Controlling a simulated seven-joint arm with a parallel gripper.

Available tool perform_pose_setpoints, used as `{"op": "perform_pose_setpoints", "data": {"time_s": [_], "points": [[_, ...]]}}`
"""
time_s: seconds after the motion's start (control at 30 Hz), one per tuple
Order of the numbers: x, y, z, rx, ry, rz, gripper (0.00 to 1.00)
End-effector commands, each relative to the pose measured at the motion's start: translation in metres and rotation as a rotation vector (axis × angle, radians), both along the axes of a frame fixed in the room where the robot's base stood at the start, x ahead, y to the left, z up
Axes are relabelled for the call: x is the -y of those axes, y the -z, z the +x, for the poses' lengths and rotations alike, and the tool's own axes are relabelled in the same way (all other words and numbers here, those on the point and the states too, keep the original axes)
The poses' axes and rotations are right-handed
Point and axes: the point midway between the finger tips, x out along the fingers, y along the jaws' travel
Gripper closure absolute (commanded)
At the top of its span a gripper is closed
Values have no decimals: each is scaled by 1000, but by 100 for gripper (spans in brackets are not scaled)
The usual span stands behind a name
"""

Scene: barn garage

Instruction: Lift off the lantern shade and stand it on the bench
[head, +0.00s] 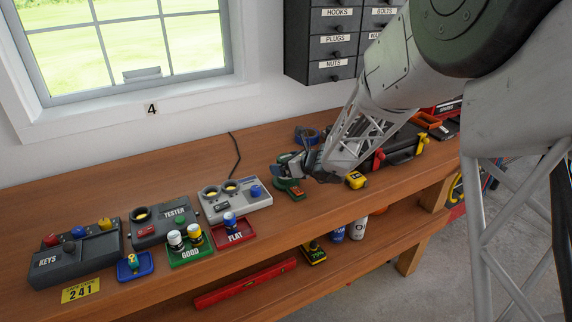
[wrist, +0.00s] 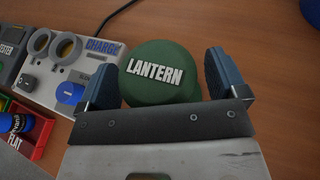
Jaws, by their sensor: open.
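The lantern shade (wrist: 155,85), a rounded green cap marked LANTERN, fills the middle of the wrist view. My gripper (wrist: 159,82) is open, with one blue-grey finger on each side of the shade. The left finger looks close to the shade, and I cannot tell whether either finger touches it. In the head view my gripper (head: 298,165) is low over the bench (head: 140,195), and a green part of the lantern (head: 289,187) shows below it. The rest of the lantern is hidden by the gripper and the arm.
Left of the lantern is the grey charger (head: 242,200) with two round sockets and a blue knob. A yellow tape measure (head: 355,180) lies to the right, with a dark case (head: 402,146) behind it. A blue tape roll (head: 307,136) is behind the gripper. Open bench lies behind the charger.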

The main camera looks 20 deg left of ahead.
Motion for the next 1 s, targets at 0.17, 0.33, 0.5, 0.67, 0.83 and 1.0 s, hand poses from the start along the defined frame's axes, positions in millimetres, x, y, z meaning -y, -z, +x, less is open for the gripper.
{"op": "perform_pose_setpoints", "data": {"time_s": [0.17, 0.33, 0.5, 0.67, 0.83, 1.0], "points": [[0, 0, 0, 0, 0, 0, 9], [0, 0, 0, 0, 0, 0, 23], [0, 0, 0, 0, 0, 0, 49], [0, 0, 0, 0, 0, 0, 62], [0, -1, 0, 0, 0, 1, 62], [0, -7, 0, 1, 0, 1, 62]]}}
